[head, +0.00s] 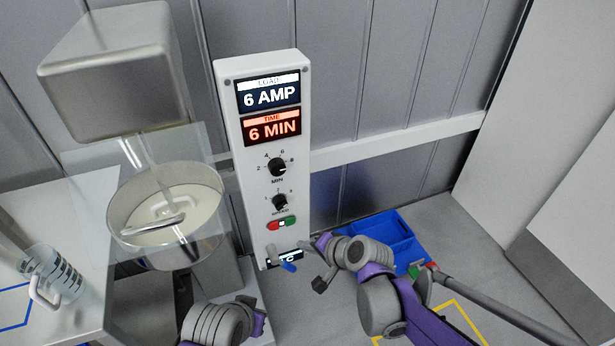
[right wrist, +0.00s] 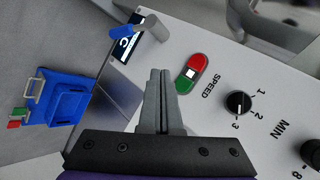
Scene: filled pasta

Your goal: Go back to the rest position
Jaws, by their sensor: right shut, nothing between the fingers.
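My right gripper (head: 317,242) is in front of the lower right part of the white control panel (head: 232,130). In the right wrist view my right gripper (right wrist: 160,78) is shut, with its grey fingers together and nothing between them. The tips lie between the red and green button (right wrist: 191,74) and the lever with a blue end (right wrist: 150,28); I cannot tell whether they touch the panel. The button (head: 281,223) also shows in the head view, under two black knobs. The displays (head: 270,110) read 6 AMP and 6 MIN.
A clear measuring jug (head: 45,275) is on the left table. A blue tray (head: 385,230) lies behind my right arm. Yellow tape (head: 462,318) marks the grey surface at right.

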